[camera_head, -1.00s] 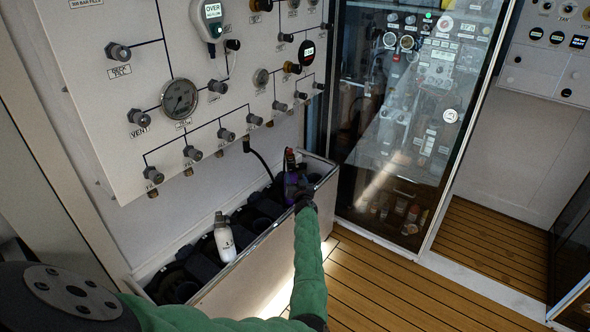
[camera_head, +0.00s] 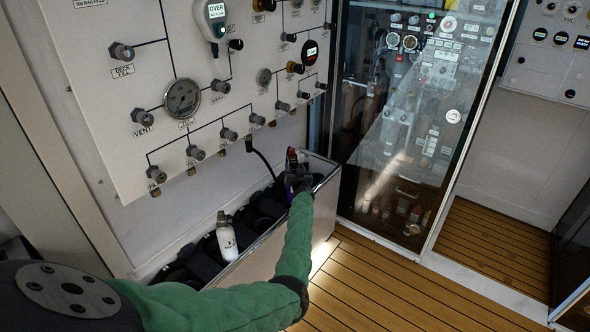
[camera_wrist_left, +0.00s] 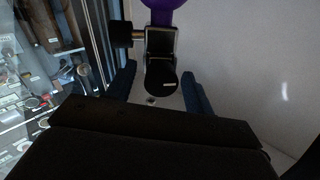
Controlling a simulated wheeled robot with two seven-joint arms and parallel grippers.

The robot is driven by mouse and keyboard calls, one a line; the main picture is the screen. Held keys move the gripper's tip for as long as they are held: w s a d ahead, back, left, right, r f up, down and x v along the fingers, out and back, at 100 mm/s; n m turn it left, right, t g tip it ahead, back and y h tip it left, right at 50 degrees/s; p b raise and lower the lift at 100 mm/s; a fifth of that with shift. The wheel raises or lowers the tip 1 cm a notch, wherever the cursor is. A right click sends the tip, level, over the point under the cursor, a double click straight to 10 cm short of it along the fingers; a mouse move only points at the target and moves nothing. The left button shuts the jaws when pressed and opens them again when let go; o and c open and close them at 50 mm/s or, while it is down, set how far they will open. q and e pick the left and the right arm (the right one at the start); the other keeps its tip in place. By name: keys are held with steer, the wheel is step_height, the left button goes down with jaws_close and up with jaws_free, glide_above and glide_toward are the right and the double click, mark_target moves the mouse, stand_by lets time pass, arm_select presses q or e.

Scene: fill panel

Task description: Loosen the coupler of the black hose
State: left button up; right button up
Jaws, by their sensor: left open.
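The black hose (camera_head: 264,161) hangs from the lower edge of the white panel and curves down into the long bin. Its coupler (camera_head: 249,145) seems to be the dark fitting at its upper end; details are too small to tell. My left gripper (camera_head: 297,178) is at the far right end of the bin, right of the hose, by a purple bottle (camera_head: 290,190) with a black valve. In the left wrist view the open fingers (camera_wrist_left: 160,78) stand either side of this black valve (camera_wrist_left: 160,55), with purple (camera_wrist_left: 163,4) beyond it. Contact cannot be told. My right gripper is not in view.
The bin (camera_head: 270,246) stands under the panel (camera_head: 110,100) and holds dark cylinders and a white bottle (camera_head: 226,238). The panel carries a gauge (camera_head: 182,98) and several fittings. A glass-door cabinet (camera_head: 400,130) stands right of the bin. The wooden floor (camera_head: 375,285) is clear.

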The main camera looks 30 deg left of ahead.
arm_select(q)
steer(key=c, duration=1)
